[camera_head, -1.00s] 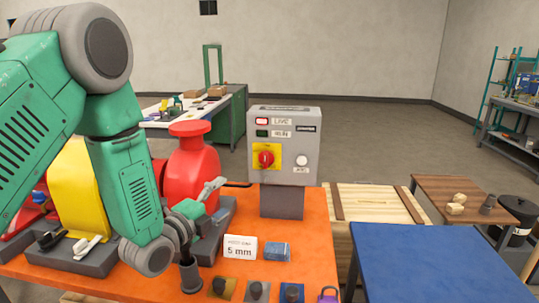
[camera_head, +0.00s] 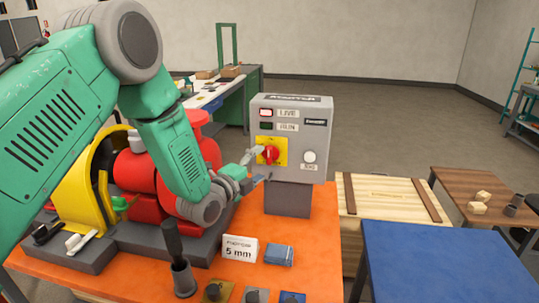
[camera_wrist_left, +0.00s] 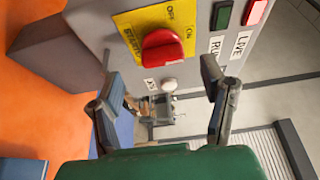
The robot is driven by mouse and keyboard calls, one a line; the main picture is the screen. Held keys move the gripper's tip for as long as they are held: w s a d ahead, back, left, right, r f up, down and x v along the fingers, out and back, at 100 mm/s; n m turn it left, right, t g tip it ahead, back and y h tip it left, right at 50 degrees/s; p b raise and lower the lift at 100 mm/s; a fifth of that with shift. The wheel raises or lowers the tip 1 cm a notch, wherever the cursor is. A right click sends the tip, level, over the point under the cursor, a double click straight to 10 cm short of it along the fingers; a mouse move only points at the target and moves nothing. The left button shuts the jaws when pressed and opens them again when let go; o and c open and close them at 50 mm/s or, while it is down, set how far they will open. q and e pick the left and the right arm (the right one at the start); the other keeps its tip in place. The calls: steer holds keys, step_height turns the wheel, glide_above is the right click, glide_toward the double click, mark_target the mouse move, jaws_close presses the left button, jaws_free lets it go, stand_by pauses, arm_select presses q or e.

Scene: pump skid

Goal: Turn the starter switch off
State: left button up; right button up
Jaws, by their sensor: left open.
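The starter box (camera_head: 292,139) is a grey panel on a post on the orange bench. Its red rotary knob (camera_head: 270,154) sits on a yellow plate (camera_head: 282,145); the knob (camera_wrist_left: 162,52) also shows large in the left wrist view, with OFF and ON lettering above it. The LIVE lamp (camera_head: 266,113) is lit red and the RUN lamp (camera_head: 266,126) is dark green. My left gripper (camera_head: 255,166) is open just left of the knob, one finger overlapping the plate in the head view. In the wrist view its fingers (camera_wrist_left: 163,92) are apart, with nothing between them. I cannot tell any contact.
A white button (camera_head: 309,157) sits right of the knob. A red pump (camera_head: 147,174) with a yellow guard (camera_head: 82,184) stands left, beneath my arm. A 5 mm card (camera_head: 239,248) and blue block (camera_head: 279,254) lie in front. A blue-topped table (camera_head: 435,262) is at right.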

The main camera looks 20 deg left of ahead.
mark_target(267, 159)
arm_select(q)
steer(key=shift+w+d, duration=0.25)
steer(key=shift+w, duration=1.15)
steer(key=shift+w+d, duration=0.2)
steer(key=shift+w, duration=1.15)
steer(key=shift+s, duration=0.1)
steer(key=c, duration=1.2)
